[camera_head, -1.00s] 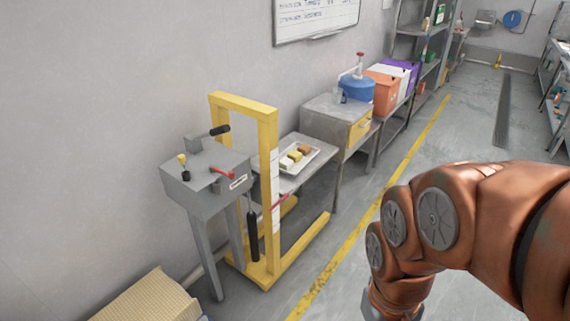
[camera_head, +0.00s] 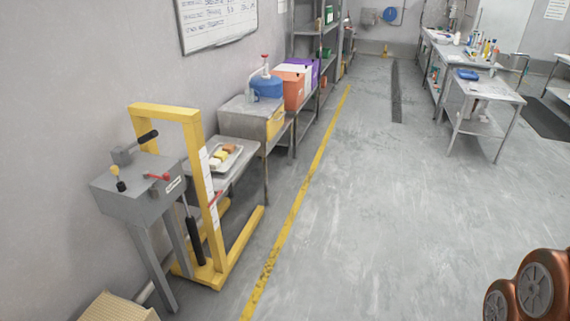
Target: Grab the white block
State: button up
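A small white block (camera_head: 214,163) lies on a pale tray (camera_head: 236,158) with a yellow block (camera_head: 220,156) and a brown block (camera_head: 229,148) beside it. The tray is on a low metal table behind the yellow frame, left of the picture's middle. Only a copper-coloured part of my arm shows at the bottom right corner, far from the tray. My gripper is out of the frame.
A yellow lift frame (camera_head: 208,195) and a grey machine on legs (camera_head: 138,196) stand in front of the tray's table. A grey cabinet with a blue container (camera_head: 267,87) is behind. Open floor (camera_head: 370,220) lies right of the yellow line; a metal table (camera_head: 490,90) stands at the far right.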

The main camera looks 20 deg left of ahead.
aim_at(215, 163)
jog(key=z, duration=0.1)
jog(key=i, duration=1.7)
jog(key=u, duration=1.35)
jog(key=i, duration=1.05)
jog(key=u, duration=1.55)
jog(key=i, duration=0.3)
jog(key=u, duration=0.2)
